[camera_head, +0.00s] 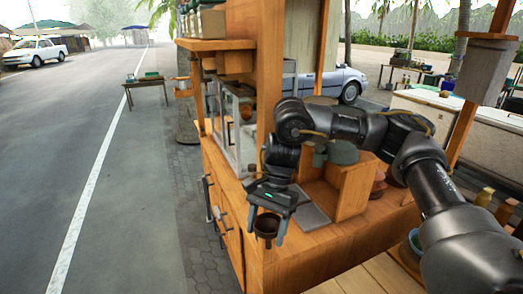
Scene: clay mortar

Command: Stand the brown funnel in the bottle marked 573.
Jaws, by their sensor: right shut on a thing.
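My right gripper (268,226) points down beside the front left corner of the wooden stall and is shut on a small dark brown cup-shaped thing, which looks like the brown funnel (266,228). The funnel is at the fingertips, with its wide rim up; its lower end is hard to make out. My left gripper is not in view.
The wooden counter (320,250) lies right of the gripper. On it are a grey plate (313,213), an upright wooden panel (354,188), a grey-green pot (343,152) and reddish bowls (378,184). A glass case (238,125) stands behind. The pavement on the left is clear.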

